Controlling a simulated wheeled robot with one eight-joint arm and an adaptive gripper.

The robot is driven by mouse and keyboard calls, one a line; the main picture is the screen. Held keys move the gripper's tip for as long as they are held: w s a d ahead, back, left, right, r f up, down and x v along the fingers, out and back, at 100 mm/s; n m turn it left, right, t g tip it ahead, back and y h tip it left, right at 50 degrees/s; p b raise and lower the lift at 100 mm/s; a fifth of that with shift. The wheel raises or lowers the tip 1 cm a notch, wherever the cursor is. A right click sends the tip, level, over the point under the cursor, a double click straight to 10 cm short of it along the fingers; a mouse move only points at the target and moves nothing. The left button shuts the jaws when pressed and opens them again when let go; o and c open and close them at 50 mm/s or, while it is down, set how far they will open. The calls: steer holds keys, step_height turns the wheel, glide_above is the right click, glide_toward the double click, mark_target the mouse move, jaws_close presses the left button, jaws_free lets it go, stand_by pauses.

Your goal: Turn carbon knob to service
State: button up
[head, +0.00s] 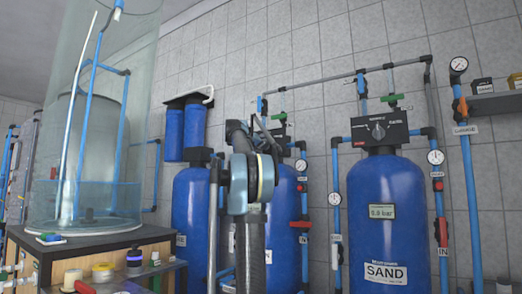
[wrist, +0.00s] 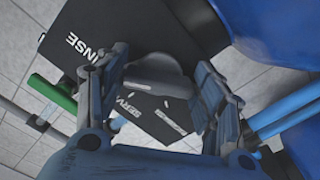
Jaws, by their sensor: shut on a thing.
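In the wrist view the dark grey carbon knob (wrist: 158,80) sits on a black valve head (wrist: 95,28) with white lettering. "INSE" shows at the upper left and "SERV" below the knob; the rest is covered. My gripper (wrist: 163,80) has one finger on each side of the knob and is shut on it. The knob's pointing direction is hard to read. In the head view my arm stands in front of the middle blue tank (head: 284,225) and hides the knob and gripper. No carbon label is legible.
A blue tank labelled SAND (head: 386,272) stands at the right with its own black valve head (head: 380,128). Blue pipes and gauges (head: 435,157) run between the tanks. A clear cylinder (head: 105,110) stands on a wooden bench at the left. Pipes pass close to my gripper.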

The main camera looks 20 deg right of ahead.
steer(key=n, duration=0.6)
steer(key=shift+r, duration=0.1)
steer(key=n, duration=0.4)
steer(key=shift+r+n, duration=0.1)
steer(key=shift+n, duration=0.2)
stand_by(0.4)
steer(key=o, duration=1)
steer(key=shift+w, duration=0.1)
steer(key=shift+o, duration=0.2)
steer(key=v, duration=1.2)
